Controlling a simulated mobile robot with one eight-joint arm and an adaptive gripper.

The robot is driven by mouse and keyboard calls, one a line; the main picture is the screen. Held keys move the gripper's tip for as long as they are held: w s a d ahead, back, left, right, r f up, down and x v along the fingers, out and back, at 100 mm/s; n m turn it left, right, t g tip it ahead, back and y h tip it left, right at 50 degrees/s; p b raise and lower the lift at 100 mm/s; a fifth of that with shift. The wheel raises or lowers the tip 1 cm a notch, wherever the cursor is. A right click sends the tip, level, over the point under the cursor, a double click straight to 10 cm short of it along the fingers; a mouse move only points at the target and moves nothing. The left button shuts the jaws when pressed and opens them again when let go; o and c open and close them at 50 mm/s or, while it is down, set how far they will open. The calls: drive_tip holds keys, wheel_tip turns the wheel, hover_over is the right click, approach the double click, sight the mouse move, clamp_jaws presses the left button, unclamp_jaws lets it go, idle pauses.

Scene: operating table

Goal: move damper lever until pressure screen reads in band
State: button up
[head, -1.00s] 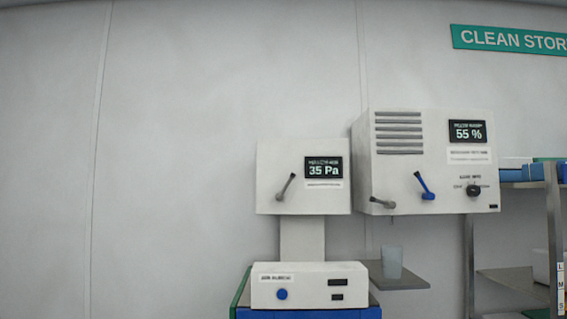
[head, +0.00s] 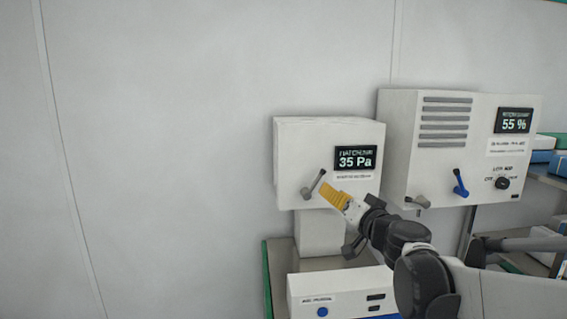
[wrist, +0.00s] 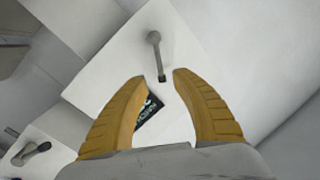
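The pressure screen (head: 355,158) reads 35 Pa on a white wall box. The grey damper lever (head: 312,187) sits on the box's front face, left of the screen, and leans up to the right. My gripper (head: 328,193), with yellow fingers, is just right of the lever's lower part. In the wrist view my gripper (wrist: 159,76) is open, its two fingers apart and empty. There the lever (wrist: 154,48) lies just beyond the fingertips, its end close to the gap between them. The screen (wrist: 149,110) is partly hidden behind the left finger.
A second box (head: 395,150) on the right has a 55 % screen (head: 515,120), a grey lever (head: 418,201), a blue lever (head: 460,184) and a black knob (head: 502,183). A white unit (head: 335,292) stands below. Wall at left is clear.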

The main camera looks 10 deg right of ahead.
sight(318, 181)
drive_tip(key=p+x, duration=0.1)
drive_tip(key=x, duration=0.9)
drive_tip(key=shift+w, duration=0.15)
clamp_jaws()
